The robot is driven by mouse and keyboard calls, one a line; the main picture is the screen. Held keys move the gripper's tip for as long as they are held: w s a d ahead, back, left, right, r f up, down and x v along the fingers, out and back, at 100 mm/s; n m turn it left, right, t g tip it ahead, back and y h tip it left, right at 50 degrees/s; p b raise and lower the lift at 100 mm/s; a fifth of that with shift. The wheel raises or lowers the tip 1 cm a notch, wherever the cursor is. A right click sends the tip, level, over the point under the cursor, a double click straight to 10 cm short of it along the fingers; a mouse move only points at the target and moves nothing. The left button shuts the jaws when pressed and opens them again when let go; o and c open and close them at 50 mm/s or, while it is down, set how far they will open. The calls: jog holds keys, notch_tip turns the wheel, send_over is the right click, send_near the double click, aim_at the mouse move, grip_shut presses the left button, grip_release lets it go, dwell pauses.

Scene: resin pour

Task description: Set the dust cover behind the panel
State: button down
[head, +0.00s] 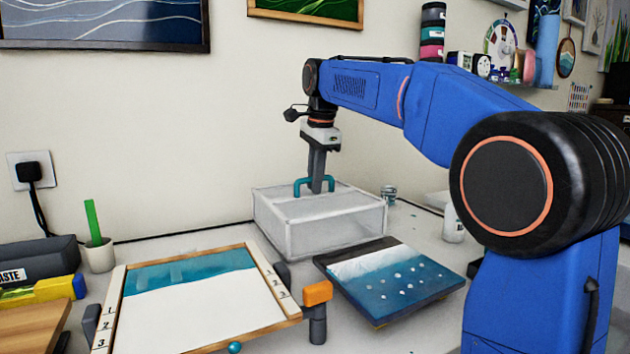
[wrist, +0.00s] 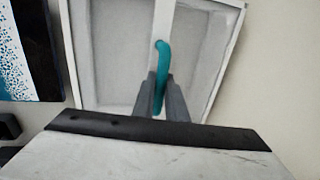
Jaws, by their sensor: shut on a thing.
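The dust cover (head: 335,228) is a translucent whitish box with a teal handle on top. It is at the back of the table, close to the wall, behind the blue-and-white panel (head: 395,283). My gripper (head: 316,188) comes down from above and is shut on the teal handle (head: 300,184). In the wrist view the cover (wrist: 105,60) fills much of the top, with the handle (wrist: 160,75) between the fingers (wrist: 162,100). Whether the cover's bottom touches the table is hard to tell. Part of the panel shows at the left of the wrist view (wrist: 35,50).
A wood-framed board (head: 200,312) with white and teal areas lies at front left. An orange-topped clamp (head: 317,295) stands between it and the panel. A small cup (head: 389,195) and a white bottle (head: 453,224) stand right of the cover. The wall is close behind.

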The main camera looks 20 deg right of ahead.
jog(key=shift+f, duration=0.15)
jog(key=c, duration=1.7)
grip_release()
